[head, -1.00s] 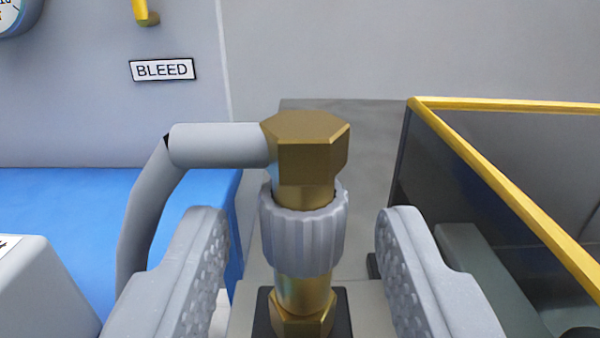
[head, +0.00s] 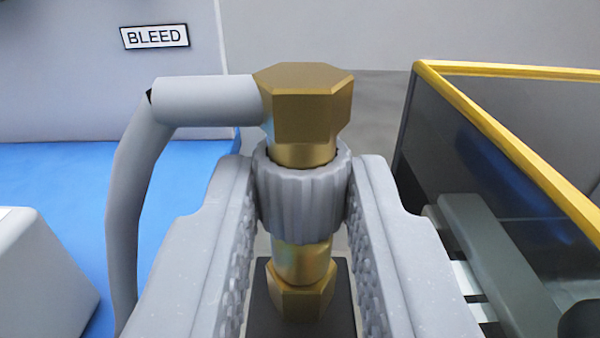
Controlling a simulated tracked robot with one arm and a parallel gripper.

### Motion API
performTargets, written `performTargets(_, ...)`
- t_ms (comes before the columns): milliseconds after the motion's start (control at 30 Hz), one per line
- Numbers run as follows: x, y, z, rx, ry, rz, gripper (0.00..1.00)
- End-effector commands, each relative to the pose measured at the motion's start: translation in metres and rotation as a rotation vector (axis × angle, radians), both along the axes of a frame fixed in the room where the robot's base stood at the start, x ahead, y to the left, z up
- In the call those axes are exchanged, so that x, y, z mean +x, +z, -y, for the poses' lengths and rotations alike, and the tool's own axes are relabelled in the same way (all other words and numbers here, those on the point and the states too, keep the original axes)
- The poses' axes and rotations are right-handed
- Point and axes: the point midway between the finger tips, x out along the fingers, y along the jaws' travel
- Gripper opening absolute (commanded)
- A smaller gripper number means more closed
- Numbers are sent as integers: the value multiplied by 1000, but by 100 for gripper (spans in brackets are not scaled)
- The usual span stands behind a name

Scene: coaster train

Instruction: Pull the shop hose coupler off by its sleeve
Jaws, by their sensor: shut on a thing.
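The hose coupler stands upright in the middle of the head view. It has a brass hex top (head: 307,100) and a grey ribbed sleeve (head: 300,195) below it. Under the sleeve is a brass fitting (head: 301,285) with a hex base on a dark block. The grey hose (head: 150,150) leaves the top to the left and bends down. My gripper (head: 301,200) is shut on the sleeve, with one textured finger on each side. The sleeve sits around the brass body, with brass showing above and below it.
A yellow-edged dark panel (head: 505,150) stands close on the right, with a dark grey part (head: 485,245) beside it. A blue surface (head: 60,195) and a white box (head: 40,270) are on the left. A BLEED label (head: 155,37) is on the grey panel behind.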

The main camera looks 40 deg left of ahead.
Motion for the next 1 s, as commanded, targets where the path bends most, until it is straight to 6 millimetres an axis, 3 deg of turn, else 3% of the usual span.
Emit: performTargets(1000, 0, 21, 0, 0, -1, 2, 0)
